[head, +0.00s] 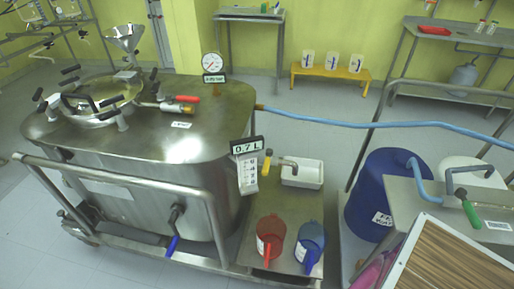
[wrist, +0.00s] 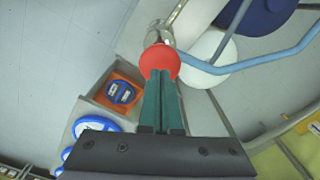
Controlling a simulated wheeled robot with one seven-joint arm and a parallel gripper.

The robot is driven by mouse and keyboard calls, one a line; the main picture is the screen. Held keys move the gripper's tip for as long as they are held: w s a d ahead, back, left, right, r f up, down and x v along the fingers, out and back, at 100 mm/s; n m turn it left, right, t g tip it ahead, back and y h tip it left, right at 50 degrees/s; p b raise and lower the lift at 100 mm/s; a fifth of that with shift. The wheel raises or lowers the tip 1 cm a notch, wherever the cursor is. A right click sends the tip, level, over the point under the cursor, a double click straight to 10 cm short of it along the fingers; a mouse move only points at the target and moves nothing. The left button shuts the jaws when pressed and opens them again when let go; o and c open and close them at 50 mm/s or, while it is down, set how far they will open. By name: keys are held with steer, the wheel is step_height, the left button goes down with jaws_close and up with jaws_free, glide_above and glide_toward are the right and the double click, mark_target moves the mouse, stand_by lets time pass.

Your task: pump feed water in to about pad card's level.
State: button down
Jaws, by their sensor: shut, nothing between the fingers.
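In the head view a large steel reactor vessel (head: 140,140) stands at left. A black-framed display (head: 246,146) at its right side reads 0.7 L, with a white marked strip (head: 247,178) below it. A blue hose (head: 380,124) runs from the vessel toward the right. A steel fitting with a green handle (head: 468,208) sits on the right bench. I cannot identify the pad card. In the wrist view my gripper (wrist: 161,82) is shut and empty, its green fingers pointing at a round red knob (wrist: 160,62). I cannot tell whether they touch. My gripper is outside the head view.
A blue drum (head: 378,190) stands beside the right bench (head: 497,212). A red jug (head: 270,238), a blue jug (head: 310,245) and a white tray (head: 302,174) sit on the low steel shelf. An orange tray (wrist: 112,74) lies left of the fingers in the wrist view.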

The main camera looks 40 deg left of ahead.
stand_by(2.2)
steer(key=shift+s+f, duration=0.1)
steer(key=shift+f, duration=4.3)
steer(key=shift+r, duration=4.5)
steer(key=shift+f, duration=4.55)
steer(key=shift+r, duration=4.55)
steer(key=shift+r, duration=0.15)
